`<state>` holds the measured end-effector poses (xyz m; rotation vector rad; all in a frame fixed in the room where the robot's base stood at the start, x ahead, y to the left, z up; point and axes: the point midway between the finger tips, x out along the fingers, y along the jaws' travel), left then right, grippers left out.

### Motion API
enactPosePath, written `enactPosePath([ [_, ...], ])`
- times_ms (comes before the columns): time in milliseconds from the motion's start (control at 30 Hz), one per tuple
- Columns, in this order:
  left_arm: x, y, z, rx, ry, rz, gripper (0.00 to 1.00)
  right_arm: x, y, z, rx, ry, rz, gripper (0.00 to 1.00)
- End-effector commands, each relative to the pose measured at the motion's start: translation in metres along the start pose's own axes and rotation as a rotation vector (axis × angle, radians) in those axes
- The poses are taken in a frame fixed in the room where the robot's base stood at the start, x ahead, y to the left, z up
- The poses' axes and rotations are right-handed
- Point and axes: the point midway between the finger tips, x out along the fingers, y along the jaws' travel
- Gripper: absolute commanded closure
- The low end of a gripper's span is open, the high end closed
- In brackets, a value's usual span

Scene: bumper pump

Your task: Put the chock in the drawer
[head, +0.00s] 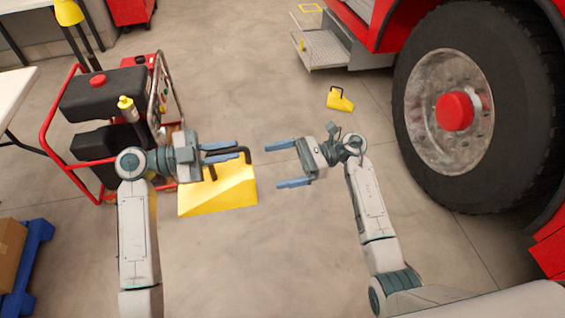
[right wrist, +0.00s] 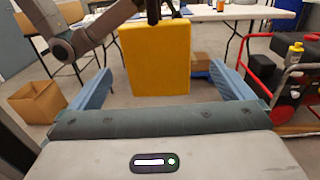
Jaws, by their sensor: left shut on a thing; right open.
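A large yellow chock (head: 218,193) with a dark handle hangs from my left gripper (head: 222,153), which is shut on it. In the right wrist view the chock (right wrist: 157,60) shows as a flat yellow block, with my left gripper (right wrist: 160,10) at its top, partly cut off. My right gripper (head: 280,165) is open and empty, to the right of the chock and apart from it. A smaller-looking yellow chock (head: 340,99) with a dark handle is on the floor near the wheel. A grey drawer-like metal box (head: 322,52) juts from the red truck at the top.
A large truck wheel (head: 480,105) stands at the right. A red-framed pump or generator (head: 105,100) stands close to my left arm. A blue pallet (head: 28,265) with a cardboard box (head: 10,252) is at lower left. The middle floor is clear.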

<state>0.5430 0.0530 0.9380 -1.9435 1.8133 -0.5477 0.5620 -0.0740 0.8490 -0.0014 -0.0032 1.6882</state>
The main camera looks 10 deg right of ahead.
Motion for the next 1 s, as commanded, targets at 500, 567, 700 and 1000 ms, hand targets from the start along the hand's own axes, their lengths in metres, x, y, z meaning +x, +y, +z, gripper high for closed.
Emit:
enactPosePath([
  [500,0.0,-0.002,-0.002,0.004,0.003,-0.002,1.0,0.085,0.001,0.001,-0.002,-0.002,0.004,0.0],
  [567,0.0,-0.002,-0.002,0.004,0.003,-0.002,1.0,0.094,0.001,0.001,-0.002,-0.002,0.004,0.0],
  [700,0.0,-0.002,-0.002,0.004,0.003,-0.002,1.0,0.109,0.001,0.001,-0.002,-0.001,0.002,0.0],
  [1000,0.0,-0.002,-0.002,0.004,0.003,-0.002,1.0,0.118,0.001,0.001,-0.002,0.001,0.002,0.0],
])
